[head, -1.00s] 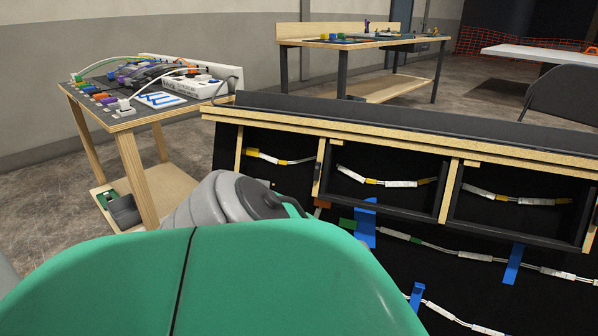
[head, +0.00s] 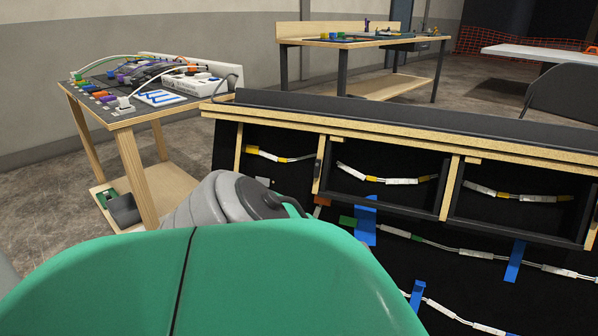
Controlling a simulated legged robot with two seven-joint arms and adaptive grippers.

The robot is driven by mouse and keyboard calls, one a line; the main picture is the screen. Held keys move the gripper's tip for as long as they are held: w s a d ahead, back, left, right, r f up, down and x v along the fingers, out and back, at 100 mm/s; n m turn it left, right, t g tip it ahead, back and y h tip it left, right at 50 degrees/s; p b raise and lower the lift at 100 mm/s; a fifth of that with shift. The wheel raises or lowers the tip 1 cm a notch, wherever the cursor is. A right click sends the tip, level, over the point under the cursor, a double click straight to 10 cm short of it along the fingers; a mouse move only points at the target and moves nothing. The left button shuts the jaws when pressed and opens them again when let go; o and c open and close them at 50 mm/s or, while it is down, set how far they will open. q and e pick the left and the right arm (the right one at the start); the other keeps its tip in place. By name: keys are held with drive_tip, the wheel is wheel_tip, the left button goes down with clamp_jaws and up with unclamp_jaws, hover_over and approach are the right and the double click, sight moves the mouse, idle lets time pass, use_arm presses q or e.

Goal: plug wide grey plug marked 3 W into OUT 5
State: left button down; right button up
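No wide grey plug marked 3 W can be made out in the head view, and no socket marked OUT 5 can be read. Several coloured plugs (head: 97,93) and a white plug (head: 124,104) stand along the near left edge of the small wooden table (head: 130,122) at the left; their markings are too small to read. The black console panel (head: 290,215) fills the right side and carries white connectors on thin wires. Neither of my grippers shows; my green and grey parts cover the lower left and hide part of the panel.
A white power strip (head: 190,80) and cables lie on the small table. The panel's wooden top rail (head: 400,142) and dividers form open bays. Blue tape (head: 366,222) holds wires on the panel. A second workbench (head: 350,42) stands behind. A dark chair back (head: 568,95) is at the right.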

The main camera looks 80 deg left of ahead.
use_arm(q)
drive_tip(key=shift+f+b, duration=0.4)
drive_tip(key=shift+b, duration=0.05)
idle(0.8)
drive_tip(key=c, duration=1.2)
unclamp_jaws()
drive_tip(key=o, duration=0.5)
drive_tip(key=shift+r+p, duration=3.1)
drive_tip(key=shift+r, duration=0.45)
